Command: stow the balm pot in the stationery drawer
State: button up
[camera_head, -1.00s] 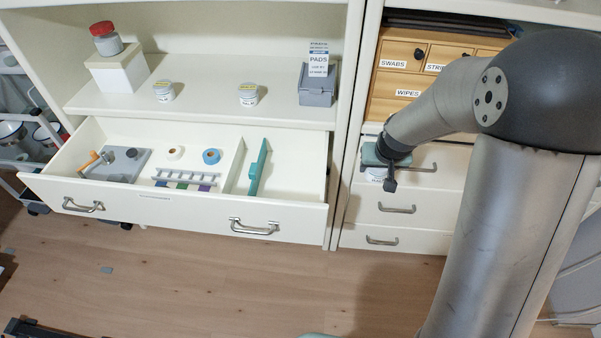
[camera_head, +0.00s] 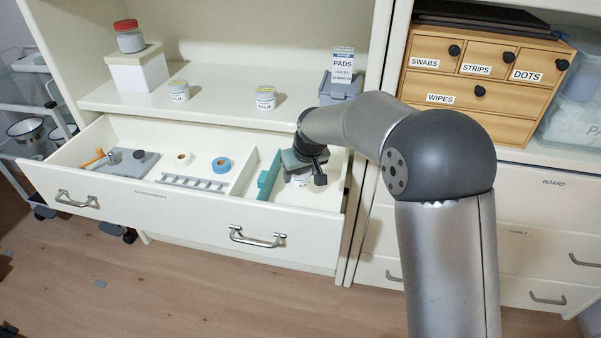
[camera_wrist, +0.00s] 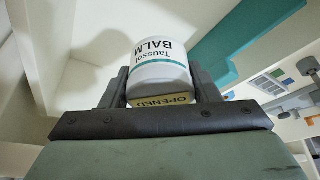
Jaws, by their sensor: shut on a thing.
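The balm pot (camera_wrist: 160,62) is white with a teal band; its label reads "Taussol BALM" with a yellow "OPENED" strip. My gripper (camera_wrist: 162,88) is shut on it, one finger on each side. In the head view my gripper (camera_head: 305,170) is over the right compartment of the open stationery drawer (camera_head: 190,212), right of the teal bar-like item (camera_head: 268,176). Only a little of the pot shows there, below the gripper. Whether it touches the drawer floor I cannot tell.
Two similar balm pots (camera_head: 178,90) (camera_head: 265,97) stand on the shelf above, near a grey box (camera_head: 340,88) with a PADS sign. A divider (camera_head: 243,175) parts the drawer; left of it lie tape rolls (camera_head: 221,165), a ladder-like rack (camera_head: 192,182) and a grey tray (camera_head: 130,160).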

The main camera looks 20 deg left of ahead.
jog(key=b, duration=0.5)
send_near(298, 204)
jog(key=shift+w+x, duration=0.1)
jog(key=shift+x, duration=1.15)
jog(key=shift+w+x, duration=0.15)
jog(key=shift+x, duration=1.05)
jog(key=shift+a+f+b, duration=0.1)
jog(key=shift+f+b, duration=0.4)
jog(key=shift+b, duration=0.05)
jog(key=o, duration=1.1)
jog(key=shift+r, duration=0.1)
notch_tip(298, 204, up, 10)
jog(key=p, duration=0.6)
jog(key=shift+p, duration=0.3)
jog(key=s+d+r+m+h+p, duration=0.1)
jog(key=s+d+r+m+p, duration=0.1)
jog(key=d+p, duration=0.5)
jog(key=s+d+r+m+t+h+p, duration=0.1)
jog(key=d+r+m+p, duration=0.3)
jog(key=d, duration=1.6)
jog(key=p+v, duration=0.2)
jog(key=p, duration=0.1)
jog(key=shift+d+r, duration=0.25)
jog(key=shift+r, duration=0.05)
